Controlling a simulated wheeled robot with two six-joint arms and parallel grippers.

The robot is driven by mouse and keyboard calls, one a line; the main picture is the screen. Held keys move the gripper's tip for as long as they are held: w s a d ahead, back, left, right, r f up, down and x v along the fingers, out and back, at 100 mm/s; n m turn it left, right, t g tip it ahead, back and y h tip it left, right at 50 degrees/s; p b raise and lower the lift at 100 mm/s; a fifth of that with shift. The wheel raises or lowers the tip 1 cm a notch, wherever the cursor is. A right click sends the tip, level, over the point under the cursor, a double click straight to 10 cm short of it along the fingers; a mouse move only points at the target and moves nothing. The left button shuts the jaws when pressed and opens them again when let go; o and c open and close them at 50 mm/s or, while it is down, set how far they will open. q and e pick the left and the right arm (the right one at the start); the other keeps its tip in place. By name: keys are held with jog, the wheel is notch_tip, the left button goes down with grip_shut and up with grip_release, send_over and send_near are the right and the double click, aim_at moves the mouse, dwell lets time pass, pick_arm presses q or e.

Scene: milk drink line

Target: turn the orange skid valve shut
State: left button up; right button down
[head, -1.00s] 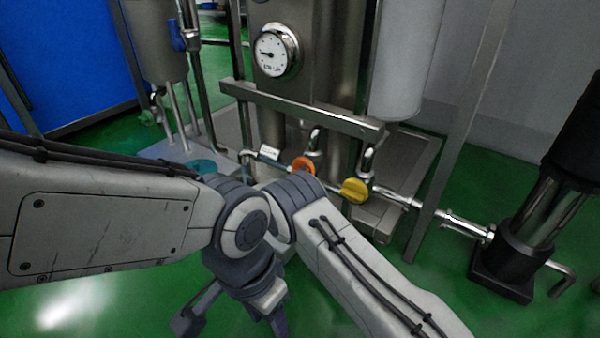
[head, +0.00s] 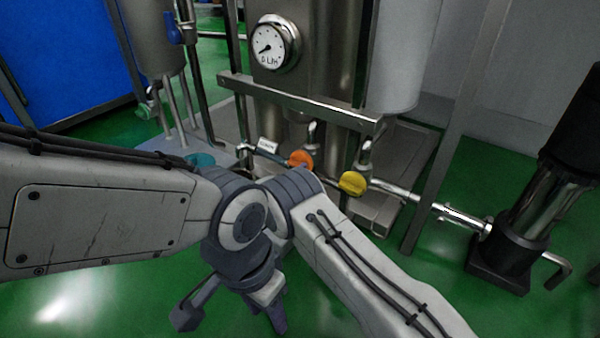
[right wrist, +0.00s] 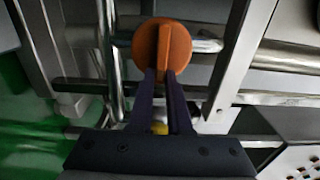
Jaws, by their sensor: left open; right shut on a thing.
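The orange skid valve (head: 301,159) sits on the low pipe under the steel frame, partly hidden by my right arm in the head view. In the right wrist view the round orange knob (right wrist: 150,42) has a raised ridge standing upright in the picture. My right gripper (right wrist: 161,78) is shut on that ridge. It is hidden behind my arm in the head view. My left gripper (head: 232,318) hangs open and empty low in the head view, over the green floor.
A yellow valve (head: 353,184) sits close right of the orange one. A round dial gauge (head: 275,44) is above, its needle pointing lower left. A steel crossbar (head: 300,103) runs above the valves. A blue handle (head: 173,28) and a teal part (head: 203,160) are left.

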jog(key=shift+s+f, duration=0.15)
jog(key=c, duration=0.9)
grip_release()
jog(key=shift+o, duration=0.2)
